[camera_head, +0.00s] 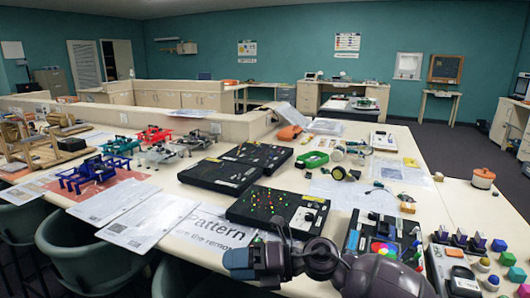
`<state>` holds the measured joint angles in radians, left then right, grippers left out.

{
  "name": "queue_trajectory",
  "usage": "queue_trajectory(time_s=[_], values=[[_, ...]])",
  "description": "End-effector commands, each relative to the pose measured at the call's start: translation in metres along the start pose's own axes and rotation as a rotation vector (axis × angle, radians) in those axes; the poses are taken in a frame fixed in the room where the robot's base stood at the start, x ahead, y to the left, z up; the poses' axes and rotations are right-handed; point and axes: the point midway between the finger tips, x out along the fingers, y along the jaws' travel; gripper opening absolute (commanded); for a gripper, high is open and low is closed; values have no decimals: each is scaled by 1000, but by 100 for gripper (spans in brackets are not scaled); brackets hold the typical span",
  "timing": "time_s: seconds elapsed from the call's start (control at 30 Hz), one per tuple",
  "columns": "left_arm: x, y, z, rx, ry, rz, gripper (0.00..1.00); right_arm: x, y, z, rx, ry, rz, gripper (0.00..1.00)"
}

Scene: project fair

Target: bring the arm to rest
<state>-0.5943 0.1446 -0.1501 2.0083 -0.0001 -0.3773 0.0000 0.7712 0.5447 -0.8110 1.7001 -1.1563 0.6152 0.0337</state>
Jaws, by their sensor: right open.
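My right arm comes in at the bottom right over the near part of the long pale table (425,205). Its dark grey forearm and wrist lead left to my right gripper (282,232), which is open. I see nothing held in it. The gripper is in front of a black board with coloured pegs (278,207) and beside a sheet printed "Pattern" (212,232). From this angle I cannot tell its height above the table or whether it touches anything. My left gripper is not in view.
A black panel with a colour disc (382,250) lies just behind my right arm. Several small coloured blocks (498,245) stand at the right. Blue (100,172) and red (152,134) frames stand at the left. Green chairs (85,250) line the near left edge.

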Motion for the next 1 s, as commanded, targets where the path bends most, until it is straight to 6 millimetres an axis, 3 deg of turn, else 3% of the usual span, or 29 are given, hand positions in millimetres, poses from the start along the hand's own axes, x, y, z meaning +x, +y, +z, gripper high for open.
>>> queue_trajectory(time_s=[0.13,0.27,0.43,0.57,0.77,1.0], values=[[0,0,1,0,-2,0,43,-11,15,1,195,-272,164,58],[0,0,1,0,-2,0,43,-36,16,6,380,-520,267,58],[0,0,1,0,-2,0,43,-84,0,6,646,-844,351,58],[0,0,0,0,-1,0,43,-127,-25,-8,861,-1089,375,58],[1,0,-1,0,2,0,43,-194,-68,-59,1207,-1445,348,58],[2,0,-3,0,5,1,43,-260,-107,-162,1638,-1821,218,58]])
